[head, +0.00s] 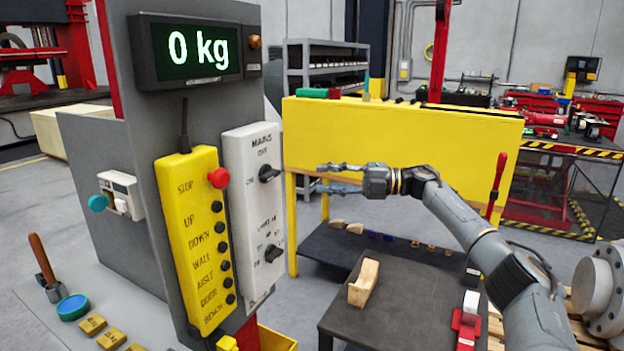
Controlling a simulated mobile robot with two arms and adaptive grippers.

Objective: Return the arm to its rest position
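My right arm (480,240) comes in from the lower right and reaches up and left across the picture. Its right gripper (320,178) points left, in front of the yellow panel (400,140) as seen here. Its two fingers are spread apart with nothing visible between them, so it is open and empty. It is to the right of the grey control column with the white MAINS box (255,205) and appears apart from it. My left arm and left gripper are not in view.
A yellow pendant (195,240) and a display reading 0 kg (197,48) are on the column. Below my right arm, a dark table (400,305) carries a wooden block (364,283) and a red item (466,328). Grey flanged parts (600,290) stand close at right.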

